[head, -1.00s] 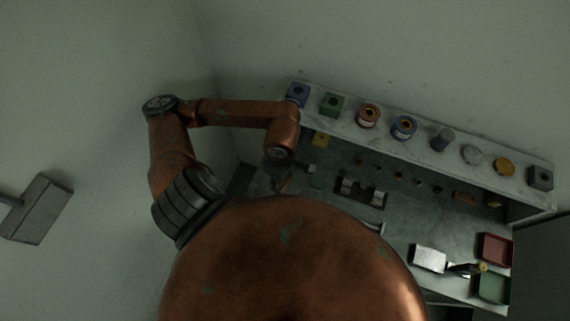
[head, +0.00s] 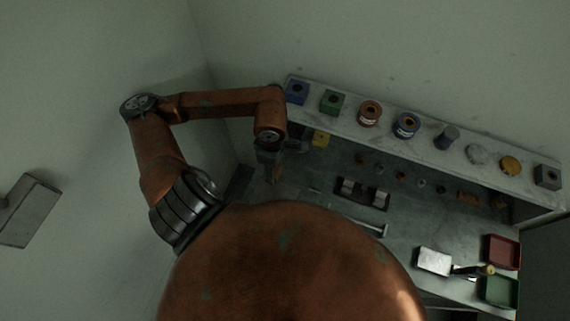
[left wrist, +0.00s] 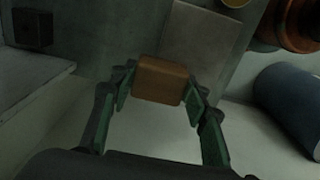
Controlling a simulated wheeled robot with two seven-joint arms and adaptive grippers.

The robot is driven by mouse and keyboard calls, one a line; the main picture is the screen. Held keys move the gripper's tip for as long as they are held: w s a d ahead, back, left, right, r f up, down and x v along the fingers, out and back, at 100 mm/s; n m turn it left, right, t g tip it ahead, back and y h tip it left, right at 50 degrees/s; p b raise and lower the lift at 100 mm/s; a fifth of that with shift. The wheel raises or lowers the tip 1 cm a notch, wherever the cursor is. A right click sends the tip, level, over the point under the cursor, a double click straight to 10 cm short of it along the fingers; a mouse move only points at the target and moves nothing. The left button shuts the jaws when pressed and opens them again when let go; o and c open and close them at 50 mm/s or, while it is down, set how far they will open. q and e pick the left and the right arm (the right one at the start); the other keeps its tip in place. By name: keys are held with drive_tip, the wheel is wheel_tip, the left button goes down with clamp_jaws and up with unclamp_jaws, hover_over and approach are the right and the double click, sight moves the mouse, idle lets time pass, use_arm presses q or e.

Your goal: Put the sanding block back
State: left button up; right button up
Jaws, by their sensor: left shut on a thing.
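The sanding block, a small brown block with rounded edges (left wrist: 160,80), is held between the green fingers of my left gripper in the left wrist view. My left gripper (left wrist: 158,90) is shut on its two sides. In the head view my left gripper (head: 270,172) hangs at the left end of the workbench (head: 320,205), below the shelf's left end. The block is too small and dark to make out surely there. A grey flat plate (left wrist: 205,40) lies behind the block in the wrist view; I cannot tell whether they touch. My right gripper is not in view.
A raised shelf (head: 455,158) carries coloured blocks, spools and a grey cylinder. Walls stand left and behind.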

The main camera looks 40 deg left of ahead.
use_arm(q)
drive_tip(key=p, duration=0.1)
hover_over(285, 169)
drive_tip(key=f, duration=0.6)
drive_tip(key=shift+s, duration=0.4)
drive_tip(key=shift+w+f, duration=0.4)
drive_tip(key=shift+f, duration=0.1)
wheel_tip(285, 169, down, 2)
drive_tip(key=shift+f+p, duration=0.1)
drive_tip(key=shift+p, duration=0.55)
drive_tip(key=shift+a+f, duration=0.1)
drive_tip(key=shift+f, duration=0.4)
drive_tip(key=shift+w, duration=0.1)
drive_tip(key=shift+f, duration=0.1)
drive_tip(key=o, duration=0.5)
drive_tip(key=shift+f, duration=0.1)
drive_tip(key=o, duration=0.5)
